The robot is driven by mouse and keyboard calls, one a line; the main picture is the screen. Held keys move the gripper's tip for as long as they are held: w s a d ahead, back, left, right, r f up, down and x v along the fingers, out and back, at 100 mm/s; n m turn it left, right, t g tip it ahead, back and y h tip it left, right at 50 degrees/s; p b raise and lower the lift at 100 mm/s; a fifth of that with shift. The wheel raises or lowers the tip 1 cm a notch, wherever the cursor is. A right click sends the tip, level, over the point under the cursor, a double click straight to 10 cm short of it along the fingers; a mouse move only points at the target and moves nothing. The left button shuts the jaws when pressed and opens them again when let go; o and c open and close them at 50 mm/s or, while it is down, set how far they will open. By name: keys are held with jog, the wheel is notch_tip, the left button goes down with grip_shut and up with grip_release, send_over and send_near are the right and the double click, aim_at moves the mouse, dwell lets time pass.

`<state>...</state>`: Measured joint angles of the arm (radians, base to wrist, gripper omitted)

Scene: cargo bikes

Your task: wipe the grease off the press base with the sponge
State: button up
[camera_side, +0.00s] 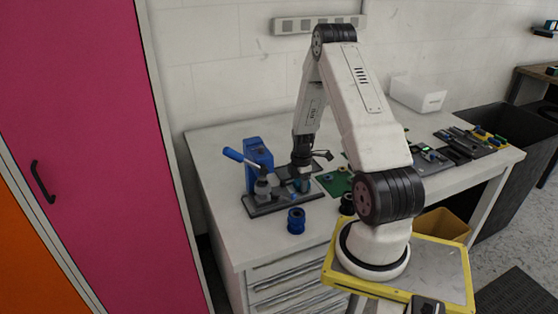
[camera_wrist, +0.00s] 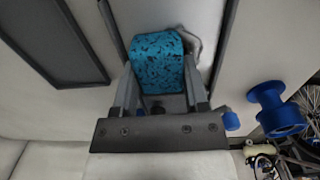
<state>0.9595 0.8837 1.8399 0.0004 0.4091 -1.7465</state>
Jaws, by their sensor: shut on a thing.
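The blue press (camera_side: 257,163) stands at the left of the bench on a flat dark-grey press base (camera_side: 268,208). My gripper (camera_side: 302,178) points down over the right part of the base. In the wrist view my gripper (camera_wrist: 160,88) is shut on a teal sponge with dark specks (camera_wrist: 158,58), held between both fingers. A little teal also shows under the gripper in the side view. The sponge is at or just above the base; I cannot tell whether it touches. I cannot make out the grease; the sponge and gripper hide part of the base.
A blue spool-like part (camera_side: 296,220) stands in front of the base, with a dark round part (camera_side: 347,204) to its right. A green board (camera_side: 335,182) lies right of the press. A white bin (camera_side: 418,95) stands at the back. The bench's front left is clear.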

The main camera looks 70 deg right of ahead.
aim_at(303, 194)
jog(key=shift+s+a+f, duration=0.1)
jog(key=shift+s+a, duration=0.95)
jog(key=shift+s, duration=0.05)
jog(key=shift+w+a, duration=0.1)
jog(key=shift+a, duration=0.15)
jog(key=shift+w+d, duration=0.25)
jog(key=shift+w, duration=0.2)
jog(key=shift+w+d, duration=0.7)
jog(key=shift+d, duration=0.05)
jog(key=shift+w+d+r, duration=0.35)
jog(key=shift+w+d, duration=0.05)
jog(key=shift+s+a+f, duration=0.3)
jog(key=shift+s+a, duration=0.1)
jog(key=shift+s, duration=0.05)
jog(key=shift+s+a, duration=0.8)
jog(key=r, duration=0.2)
jog(key=shift+s+a+r, duration=0.3)
jog(key=shift+r, duration=0.05)
jog(key=shift+w+d+r, duration=0.1)
jog(key=shift+r, duration=2.6)
